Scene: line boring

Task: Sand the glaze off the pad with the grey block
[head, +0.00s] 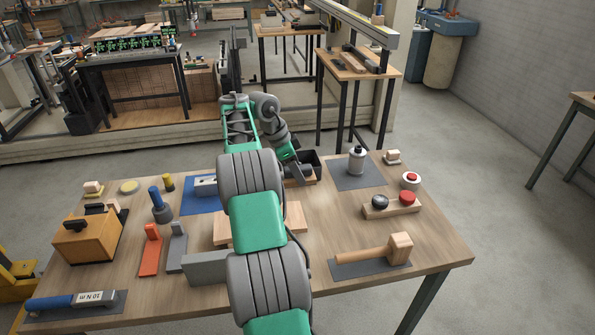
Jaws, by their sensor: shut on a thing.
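My gripper (298,173) is at the far middle of the wooden table, low beside a dark open tray (312,158). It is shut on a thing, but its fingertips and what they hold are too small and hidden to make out. A larger grey block (205,268) lies at the near middle, partly behind my arm; I cannot tell whether it is the task's block. I cannot pick out the pad or its glaze for certain. A pale wooden board (294,217) lies mid-table, largely covered by my arm.
On the left are a wooden box (88,236), an orange bracket (150,250) and a blue torque wrench (75,301). On the right are a mallet (375,254), a wooden holder with knobs (393,204) and a grey cylinder (356,160). The right front table corner is clear.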

